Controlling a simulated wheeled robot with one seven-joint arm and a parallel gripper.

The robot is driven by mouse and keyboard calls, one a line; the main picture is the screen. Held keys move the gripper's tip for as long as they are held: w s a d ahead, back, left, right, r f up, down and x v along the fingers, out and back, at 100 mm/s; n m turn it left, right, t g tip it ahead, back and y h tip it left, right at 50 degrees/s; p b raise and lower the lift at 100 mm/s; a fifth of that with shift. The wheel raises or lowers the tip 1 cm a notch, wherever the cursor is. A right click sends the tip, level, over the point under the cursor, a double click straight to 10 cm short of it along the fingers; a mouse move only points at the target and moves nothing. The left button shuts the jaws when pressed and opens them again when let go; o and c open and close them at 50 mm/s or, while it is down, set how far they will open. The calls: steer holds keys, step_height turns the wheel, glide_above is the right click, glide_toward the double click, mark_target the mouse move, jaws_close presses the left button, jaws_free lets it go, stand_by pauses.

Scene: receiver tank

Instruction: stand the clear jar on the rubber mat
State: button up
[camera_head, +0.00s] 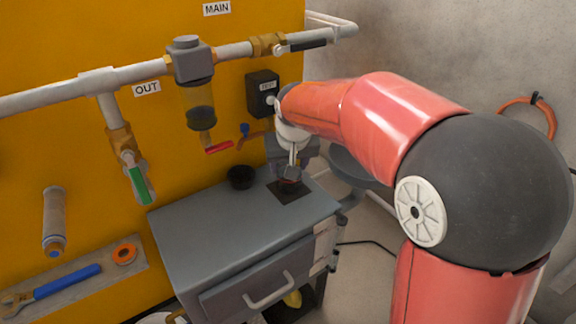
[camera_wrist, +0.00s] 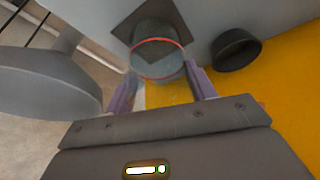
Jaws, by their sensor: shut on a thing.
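The clear jar (camera_wrist: 158,66) shows a red ring and sits between the two fingers of my gripper (camera_wrist: 160,88) in the wrist view. The gripper is shut on it. In the head view the jar (camera_head: 290,184) is small and partly hidden below my gripper (camera_head: 291,172). The dark square rubber mat (camera_head: 284,196) lies on the grey cabinet top, directly under the jar. In the wrist view the mat (camera_wrist: 194,34) shows around the far side of the jar. I cannot tell whether the jar's base touches the mat.
A black round cup (camera_head: 241,178) stands left of the mat; it also shows in the wrist view (camera_wrist: 236,51). The grey cabinet (camera_head: 205,235) has free top at its front left. Pipes and a filter bowl (camera_head: 198,104) are on the yellow wall behind. A grey round stool (camera_wrist: 42,88) stands beside the cabinet.

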steer(key=shift+w+a+f, duration=0.1)
steer(key=shift+w+f, duration=0.1)
steer(key=shift+f, duration=0.1)
steer(key=shift+f, duration=0.2)
steer(key=o, duration=1)
steer(key=shift+s+r, duration=0.1)
steer(key=shift+r, duration=0.4)
steer(key=p+v, duration=0.1)
steer(key=v, duration=1)
steer(key=shift+s+r, duration=0.15)
steer(key=shift+r, duration=0.05)
